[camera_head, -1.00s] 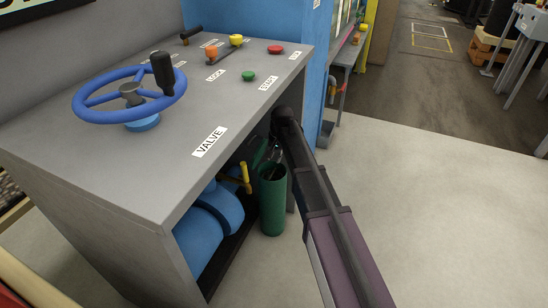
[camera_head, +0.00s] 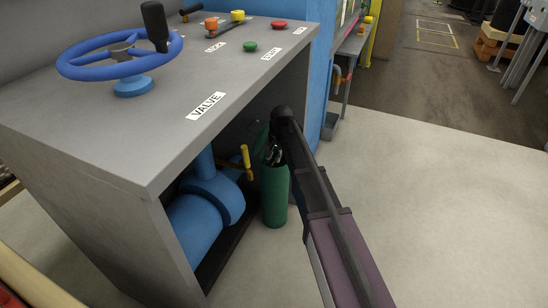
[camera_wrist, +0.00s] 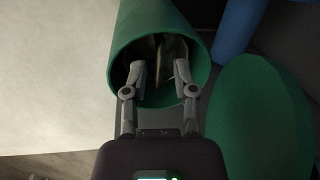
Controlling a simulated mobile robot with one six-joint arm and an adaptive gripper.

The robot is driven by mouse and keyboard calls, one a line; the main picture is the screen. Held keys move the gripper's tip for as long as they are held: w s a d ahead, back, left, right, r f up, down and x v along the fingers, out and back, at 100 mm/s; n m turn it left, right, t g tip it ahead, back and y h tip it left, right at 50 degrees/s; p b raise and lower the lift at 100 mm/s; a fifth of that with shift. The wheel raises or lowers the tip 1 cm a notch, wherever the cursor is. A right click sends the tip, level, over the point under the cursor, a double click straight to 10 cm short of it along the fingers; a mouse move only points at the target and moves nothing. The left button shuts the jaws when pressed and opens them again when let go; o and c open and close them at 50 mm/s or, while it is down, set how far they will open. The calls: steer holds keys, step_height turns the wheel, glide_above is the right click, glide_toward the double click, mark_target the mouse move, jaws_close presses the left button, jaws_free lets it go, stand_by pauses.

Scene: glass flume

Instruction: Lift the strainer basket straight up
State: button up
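A green upright cylinder (camera_head: 274,200) stands on the floor at the open right end of the grey console. In the wrist view its open mouth (camera_wrist: 122,40) faces me. Inside it, dark and partly hidden, are thin metallic parts (camera_wrist: 160,50), perhaps the strainer basket or its handle; I cannot make out its full shape. My gripper (camera_wrist: 160,68) has its two fingers apart at the mouth, one on each side of these parts, with a visible gap between the fingertips. In the head view my gripper (camera_head: 273,156) is at the top of the cylinder, mostly hidden by my arm.
A large green rounded surface (camera_wrist: 260,120) lies right of the cylinder in the wrist view. Blue pipework (camera_head: 200,222) with a yellow handle (camera_head: 246,160) is left of it under the console top (camera_head: 150,120). The pale floor (camera_head: 430,220) to the right is clear.

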mark_target(272, 166)
steer(key=shift+w+a+f+b, duration=0.1)
steer(key=shift+a+f+b, duration=0.1)
steer(key=shift+f+b, duration=1)
steer(key=shift+a+f+b, duration=0.2)
steer(key=shift+f+b, duration=0.8)
steer(key=shift+f, duration=0.3)
jaws_close()
steer(key=shift+r, duration=0.2)
step_height(272, 166, up, 12)
steer(key=p, duration=1.2)
stand_by(1.1)
steer(key=shift+r+p, duration=0.35)
steer(key=shift+p, duration=0.2)
